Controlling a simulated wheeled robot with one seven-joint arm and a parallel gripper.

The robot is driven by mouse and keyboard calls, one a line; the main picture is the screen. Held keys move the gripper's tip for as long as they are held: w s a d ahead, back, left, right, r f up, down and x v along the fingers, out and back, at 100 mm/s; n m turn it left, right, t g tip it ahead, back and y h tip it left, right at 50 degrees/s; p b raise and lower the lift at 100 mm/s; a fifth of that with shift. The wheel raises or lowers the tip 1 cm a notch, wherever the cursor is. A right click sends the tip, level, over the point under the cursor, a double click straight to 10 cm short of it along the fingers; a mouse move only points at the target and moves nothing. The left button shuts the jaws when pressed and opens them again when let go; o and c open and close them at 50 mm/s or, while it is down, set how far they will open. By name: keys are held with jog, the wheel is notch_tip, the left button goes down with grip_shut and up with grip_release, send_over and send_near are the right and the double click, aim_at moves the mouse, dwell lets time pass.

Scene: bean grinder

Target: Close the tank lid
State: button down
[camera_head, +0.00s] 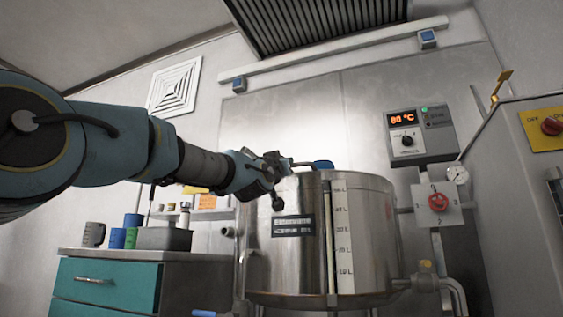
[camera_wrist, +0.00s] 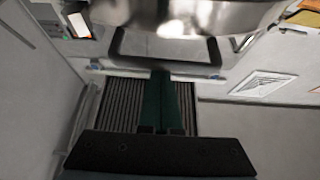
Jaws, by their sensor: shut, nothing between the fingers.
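The shiny steel tank (camera_head: 290,235) stands in the middle of the head view, with a level scale on its front. My gripper (camera_head: 289,163) is at the tank's top rim, towards its left side. A blue piece (camera_head: 322,164) shows just above the rim, to the right of the gripper. In the wrist view the shut, empty fingers (camera_wrist: 165,72) point at a black U-shaped bar (camera_wrist: 122,45) under a rounded steel surface (camera_wrist: 185,14). I cannot tell whether they touch the bar. The lid's angle cannot be made out from the head view.
A teal drawer cabinet (camera_head: 108,284) with cups and a grey bin (camera_head: 164,239) stands left of the tank. A control box (camera_head: 421,134) and a red-knob valve box (camera_head: 437,203) are on the right. A grey cabinet (camera_head: 535,190) bounds the far right.

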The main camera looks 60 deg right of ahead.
jog(key=p+v, duration=0.2)
jog(key=v, duration=0.6)
jog(key=shift+a, duration=0.2)
